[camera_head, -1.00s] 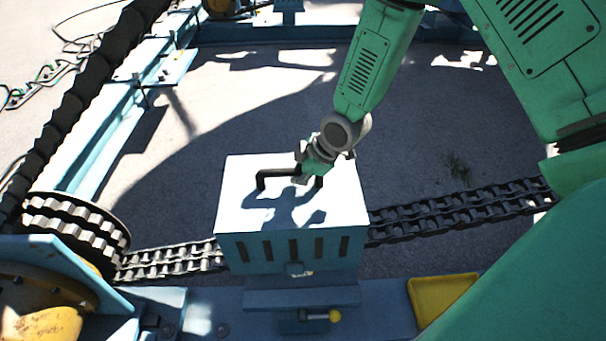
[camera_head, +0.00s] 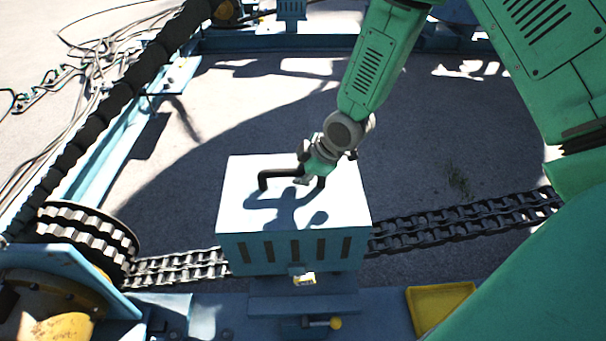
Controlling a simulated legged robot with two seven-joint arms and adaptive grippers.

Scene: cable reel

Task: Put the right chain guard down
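The chain guard (camera_head: 238,205) is a box with a white-lit top, a blue slotted front and a black bar handle (camera_head: 275,176) on top. It is upright and level over the chain, above the blue bracket (camera_head: 300,300) at the front. I cannot tell whether it rests on the bracket or hangs just above it. My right gripper (camera_head: 312,172) reaches down from the upper right and appears shut on the right part of the handle; its fingertips are partly hidden. My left gripper is not in view.
The chain (camera_head: 455,222) runs left and right of the guard, to a toothed sprocket (camera_head: 85,238) at left. A yellow tray (camera_head: 438,302) and a yellow-knobbed latch (camera_head: 335,323) are at the front. A dark ribbed hose and blue frame run along the left. Grey ground behind is open.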

